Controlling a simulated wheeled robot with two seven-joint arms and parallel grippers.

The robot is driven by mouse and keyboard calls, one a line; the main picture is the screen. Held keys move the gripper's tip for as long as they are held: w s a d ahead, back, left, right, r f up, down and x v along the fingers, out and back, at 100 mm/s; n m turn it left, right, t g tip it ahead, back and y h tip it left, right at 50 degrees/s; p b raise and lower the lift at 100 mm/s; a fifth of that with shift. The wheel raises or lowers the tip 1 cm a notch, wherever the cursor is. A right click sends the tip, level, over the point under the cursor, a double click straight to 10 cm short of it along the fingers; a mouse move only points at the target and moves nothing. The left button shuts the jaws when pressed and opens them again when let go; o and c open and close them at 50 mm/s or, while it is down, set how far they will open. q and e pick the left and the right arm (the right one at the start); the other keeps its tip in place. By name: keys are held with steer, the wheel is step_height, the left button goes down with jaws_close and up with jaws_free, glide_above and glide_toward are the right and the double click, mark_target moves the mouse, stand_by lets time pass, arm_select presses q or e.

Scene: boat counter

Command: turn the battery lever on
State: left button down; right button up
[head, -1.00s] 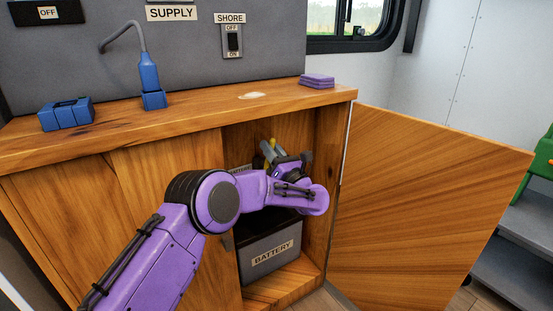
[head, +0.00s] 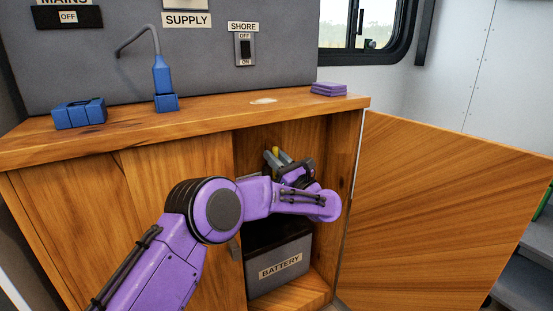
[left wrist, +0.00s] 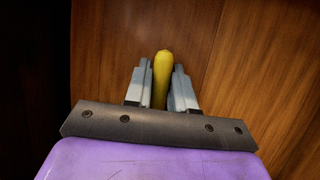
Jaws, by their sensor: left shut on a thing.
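My left gripper (head: 275,158) reaches into the open cabinet under the counter, above the battery. In the left wrist view its two grey fingers (left wrist: 162,88) stand on either side of a yellow lever handle (left wrist: 163,70) and are shut on it. In the head view a bit of the yellow lever (head: 276,151) shows between the fingers; its base and mount are hidden by my gripper and arm. The black and grey battery (head: 272,268), labelled BATTERY, stands on the cabinet floor below. My right gripper is not in view.
The cabinet door (head: 440,215) stands open to the right, and the cabinet side wall (head: 344,190) is close to my wrist. On the wooden counter (head: 215,118) are a blue block (head: 80,114), a plug with a cable (head: 162,80) and purple pads (head: 328,89). A SHORE switch (head: 244,49) is above.

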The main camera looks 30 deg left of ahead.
arm_select(q)
steer(key=c, duration=1.2)
jaws_free()
steer(key=shift+f, duration=0.2)
steer(key=shift+c, duration=0.2)
steer(key=shift+o, duration=1)
steer(key=shift+s+r, duration=0.1)
steer(key=shift+r, duration=0.05)
steer(key=p+v, duration=0.1)
steer(key=v, duration=0.9)
steer(key=shift+d+f, duration=0.2)
steer(key=shift+d, duration=0.05)
steer(key=shift+s, duration=0.1)
